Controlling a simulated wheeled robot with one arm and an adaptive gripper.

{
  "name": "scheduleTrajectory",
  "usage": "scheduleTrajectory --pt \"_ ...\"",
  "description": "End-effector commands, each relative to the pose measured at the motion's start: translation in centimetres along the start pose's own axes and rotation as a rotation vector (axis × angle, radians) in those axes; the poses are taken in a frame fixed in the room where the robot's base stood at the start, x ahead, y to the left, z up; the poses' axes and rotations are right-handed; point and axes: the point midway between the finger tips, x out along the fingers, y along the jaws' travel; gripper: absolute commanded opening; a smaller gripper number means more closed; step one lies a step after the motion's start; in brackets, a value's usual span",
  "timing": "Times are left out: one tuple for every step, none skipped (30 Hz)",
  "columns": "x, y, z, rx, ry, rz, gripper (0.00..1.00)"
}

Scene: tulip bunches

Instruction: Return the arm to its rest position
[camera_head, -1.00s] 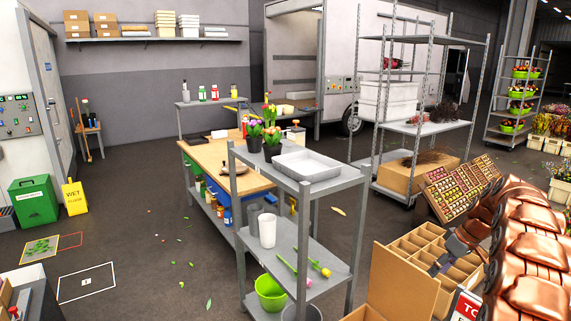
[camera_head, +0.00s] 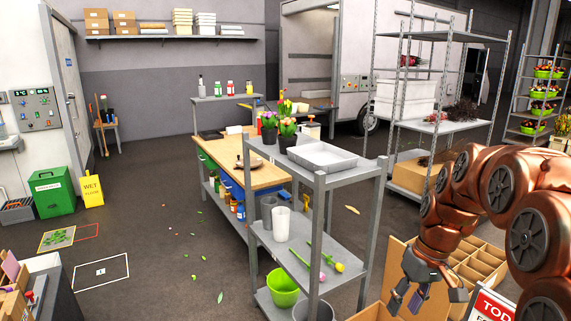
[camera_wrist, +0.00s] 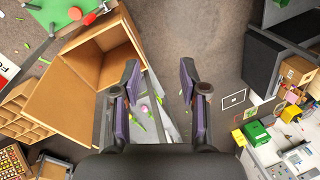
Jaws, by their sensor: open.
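My copper-coloured arm comes in from the right edge of the head view, arched and bent down at the wrist. My gripper (camera_head: 428,298) hangs at its end, in front of the divided cardboard box (camera_head: 482,262). In the wrist view my gripper (camera_wrist: 160,82) has its two purple-padded fingers spread wide apart, with nothing held between them. Tulips (camera_wrist: 143,115) with green stems show beyond the gap, clear of the fingers. In the head view, loose tulips (camera_head: 318,270) lie on the lower shelf of the grey rack.
The grey rack (camera_head: 348,180) stands left of my gripper, with a metal tray (camera_head: 325,156) and potted tulips (camera_head: 287,130) on top. A sign reading "TOD" (camera_head: 490,306) stands just below my arm. A wooden workbench (camera_head: 270,175) is behind the rack. Open floor (camera_head: 150,220) lies left.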

Motion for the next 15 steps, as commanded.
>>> scheduleTrajectory --pt "0.4 -1.1 1.1 0.006 -0.009 0.009 0.43" --pt "0.6 -1.7 1.8 0.012 -0.014 0.014 0.43" --pt "0.9 -2.4 2.8 0.021 -0.024 0.02 0.43" --pt "1.1 -2.9 3.5 0.028 -0.031 0.025 0.43" --pt "1.3 -3.4 4.1 0.035 -0.036 0.03 0.43" --pt "1.6 -4.1 5.1 0.044 -0.041 0.037 0.43" --pt "1.9 -4.6 5.9 0.05 -0.049 0.042 0.43" --pt "2.1 -5.0 6.6 0.058 -0.057 0.047 0.43" --pt "2.4 -5.5 7.6 0.066 -0.063 0.056 0.43" --pt "2.6 -6.0 8.3 0.074 -0.067 0.062 0.43" --pt "3.0 -6.4 9.2 0.08 -0.073 0.068 0.43" --pt "3.4 -6.8 10.2 0.091 -0.083 0.074 0.43" --pt "3.7 -7.2 11.0 0.097 -0.086 0.081 0.43" --pt "3.9 -7.5 11.8 0.104 -0.089 0.088 0.43" --pt "4.4 -7.9 12.9 0.115 -0.097 0.096 0.43"
